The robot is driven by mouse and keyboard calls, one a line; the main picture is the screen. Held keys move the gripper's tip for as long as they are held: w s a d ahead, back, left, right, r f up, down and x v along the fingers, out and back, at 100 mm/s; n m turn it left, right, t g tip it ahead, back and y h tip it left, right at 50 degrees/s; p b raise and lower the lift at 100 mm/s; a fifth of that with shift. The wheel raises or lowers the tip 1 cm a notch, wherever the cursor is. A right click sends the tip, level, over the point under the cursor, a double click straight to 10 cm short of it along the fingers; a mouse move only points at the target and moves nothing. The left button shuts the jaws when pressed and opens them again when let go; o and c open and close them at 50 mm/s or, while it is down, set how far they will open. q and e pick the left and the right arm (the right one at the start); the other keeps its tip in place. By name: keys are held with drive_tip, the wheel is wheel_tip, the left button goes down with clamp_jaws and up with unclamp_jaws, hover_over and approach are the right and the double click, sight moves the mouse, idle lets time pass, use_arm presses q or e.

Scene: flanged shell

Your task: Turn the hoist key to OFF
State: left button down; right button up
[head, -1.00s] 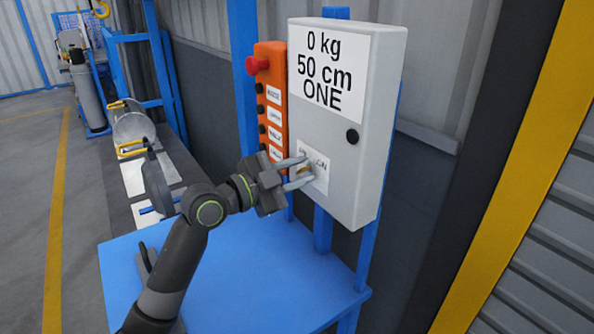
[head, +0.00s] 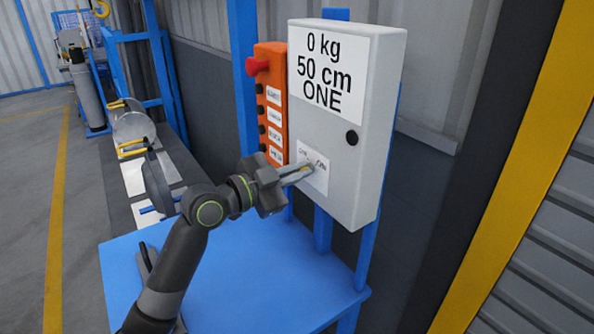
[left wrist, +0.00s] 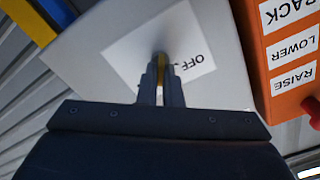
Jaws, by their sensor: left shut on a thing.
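In the left wrist view the label (left wrist: 120,62) shows OFF, turned over. The brass-coloured hoist key (left wrist: 161,61) sits at the label's middle. My left gripper (head: 306,168) has its fingers closed around the key, also in the left wrist view (left wrist: 160,72). The fingers cover most of the key, so I cannot tell which mark it points to. My right gripper is not in view.
An orange pendant (head: 270,100) with a red button (head: 257,66) and labelled buttons hangs left of the box. The box display reads 0 kg, 50 cm, ONE. A blue table (head: 240,270) lies below.

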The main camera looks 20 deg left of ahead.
use_arm(q)
drive_tip(key=n+p, duration=0.1)
drive_tip(key=n, duration=0.3)
drive_tip(key=shift+w+a+r+p, duration=0.1)
drive_tip(key=shift+r+p, duration=0.05)
drive_tip(key=shift+p, duration=0.2)
drive_tip(key=shift+w+a+n+p, duration=0.1)
drive_tip(key=shift+n+p, duration=1.4)
drive_tip(key=shift+n, duration=1.4)
drive_tip(key=shift+w+a+n+p, duration=0.1)
drive_tip(key=shift+n+p, duration=1.4)
drive_tip(key=shift+n, duration=1.4)
drive_tip(key=shift+f, duration=0.2)
drive_tip(key=c, duration=1.6)
unclamp_jaws()
drive_tip(key=shift+s, duration=0.1)
